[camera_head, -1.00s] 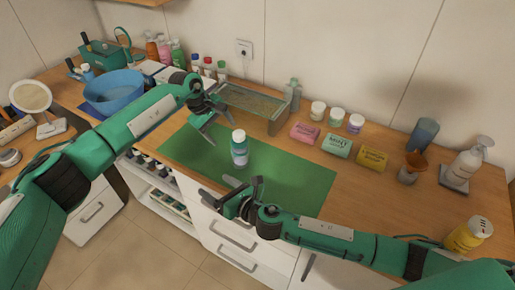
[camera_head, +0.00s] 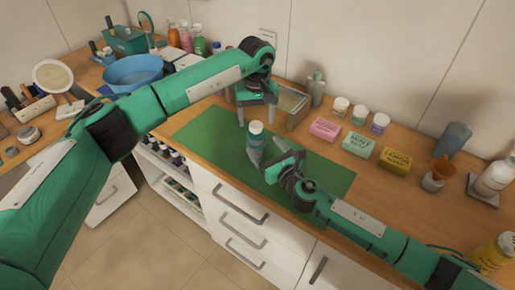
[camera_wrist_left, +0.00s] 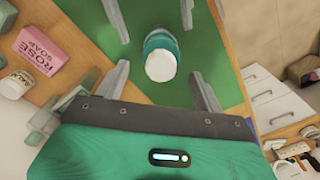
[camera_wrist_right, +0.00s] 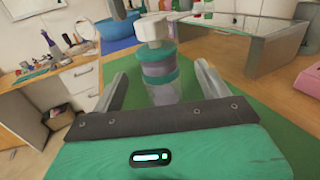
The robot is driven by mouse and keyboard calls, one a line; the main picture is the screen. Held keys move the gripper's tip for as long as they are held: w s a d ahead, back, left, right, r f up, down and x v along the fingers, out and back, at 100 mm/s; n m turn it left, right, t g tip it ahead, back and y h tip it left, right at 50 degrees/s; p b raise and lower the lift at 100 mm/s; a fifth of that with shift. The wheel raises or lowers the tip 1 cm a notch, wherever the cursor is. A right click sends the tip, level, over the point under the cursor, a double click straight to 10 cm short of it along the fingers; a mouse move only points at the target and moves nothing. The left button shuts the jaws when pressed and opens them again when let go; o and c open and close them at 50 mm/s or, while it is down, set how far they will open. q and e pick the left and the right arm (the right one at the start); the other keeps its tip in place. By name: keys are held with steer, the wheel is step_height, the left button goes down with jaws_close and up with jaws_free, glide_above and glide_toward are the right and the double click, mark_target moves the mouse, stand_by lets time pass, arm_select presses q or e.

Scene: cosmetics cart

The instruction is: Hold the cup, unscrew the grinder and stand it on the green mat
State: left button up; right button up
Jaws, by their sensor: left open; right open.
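The grinder (camera_head: 256,128) sits upright on top of the cup (camera_head: 255,155), which stands on the green mat (camera_head: 205,130). In the right wrist view the cup (camera_wrist_right: 166,94) is clear at the bottom and the grinder (camera_wrist_right: 158,62) has teal and grey bands under a pale top. My left gripper (camera_head: 256,118) is open above, pointing down with its fingers on either side of the grinder's top. The left wrist view shows the pale cap (camera_wrist_left: 160,66) between its fingers. My right gripper (camera_head: 266,148) is open, low over the mat, its fingers flanking the cup; contact is unclear.
A glass-sided tray (camera_head: 292,105) stands behind the mat. Pink (camera_head: 324,129), green (camera_head: 357,144) and yellow (camera_head: 394,160) soap boxes and several jars lie to the right. A blue bowl (camera_head: 133,73) is at the left. The mat's left part is clear.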

mark_target(256, 136)
arm_select(q)
steer(key=shift+a, duration=0.1)
arm_select(e)
step_height(256, 136, down, 4)
steer(key=shift+a+f, duration=0.1)
steer(key=shift+a, duration=0.05)
arm_select(q)
steer(key=shift+w, duration=0.1)
arm_select(e)
steer(key=x, duration=0.7)
steer(key=shift+r, duration=0.2)
steer(key=shift+w+a+r, duration=0.1)
steer(key=shift+w, duration=0.05)
jaws_close()
arm_select(q)
steer(key=shift+f, duration=4)
